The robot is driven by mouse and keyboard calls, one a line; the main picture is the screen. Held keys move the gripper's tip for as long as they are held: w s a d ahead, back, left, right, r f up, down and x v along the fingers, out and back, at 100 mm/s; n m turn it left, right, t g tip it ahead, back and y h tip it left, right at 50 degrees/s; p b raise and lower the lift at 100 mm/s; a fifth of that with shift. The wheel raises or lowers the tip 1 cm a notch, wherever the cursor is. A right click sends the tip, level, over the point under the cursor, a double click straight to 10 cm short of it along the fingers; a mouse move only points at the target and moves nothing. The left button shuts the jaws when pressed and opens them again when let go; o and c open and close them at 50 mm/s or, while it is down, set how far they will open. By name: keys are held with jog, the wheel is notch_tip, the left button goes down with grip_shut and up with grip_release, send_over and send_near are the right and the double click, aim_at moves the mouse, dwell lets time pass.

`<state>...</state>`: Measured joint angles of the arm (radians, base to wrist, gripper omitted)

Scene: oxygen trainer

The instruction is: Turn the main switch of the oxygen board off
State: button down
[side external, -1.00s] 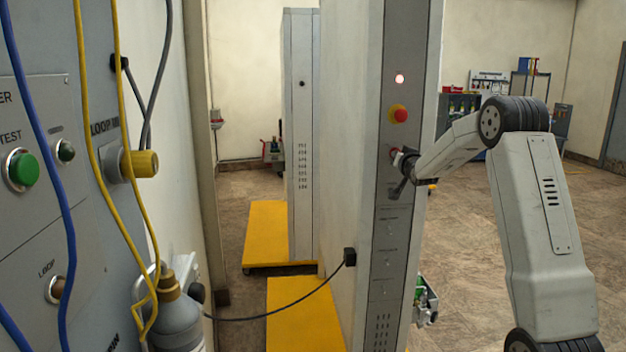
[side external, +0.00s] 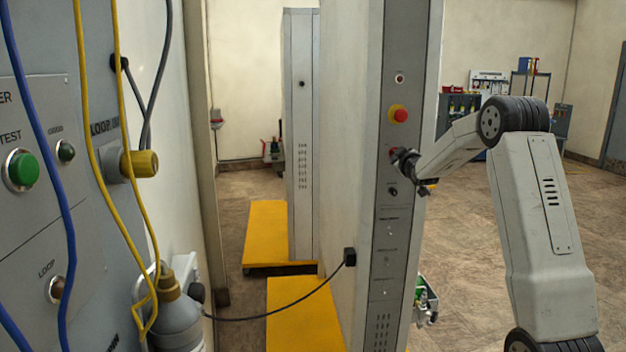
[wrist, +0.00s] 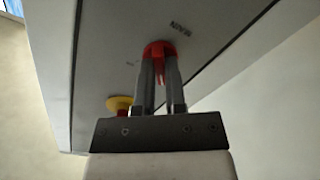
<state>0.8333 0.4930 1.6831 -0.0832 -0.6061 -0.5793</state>
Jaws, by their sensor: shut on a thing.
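The oxygen board is the tall grey cabinet with a narrow control panel (side external: 388,230) in the side view. The main switch (wrist: 160,50) is a red rotary knob in the wrist view, near a label reading MAIN. My gripper (wrist: 160,62) is shut on the red knob, one finger on each side of its grip. In the side view my gripper (side external: 405,160) is at the panel, below the red and yellow emergency button (side external: 398,114), and largely hides the knob. The round indicator lamp (side external: 399,78) above that button is unlit.
The emergency button also shows close to my gripper's left in the wrist view (wrist: 120,104). A small dark knob (side external: 392,191) lies just below my gripper on the panel. A grey panel with hoses (side external: 60,200) fills the left foreground.

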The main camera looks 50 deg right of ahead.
jog(key=shift+r+n, duration=0.1)
jog(key=shift+n, duration=0.7)
jog(key=c, duration=0.7)
grip_release()
jog(key=shift+s+a, duration=0.15)
jog(key=v, duration=0.7)
jog(key=shift+a, duration=0.2)
jog(key=shift+s, duration=0.15)
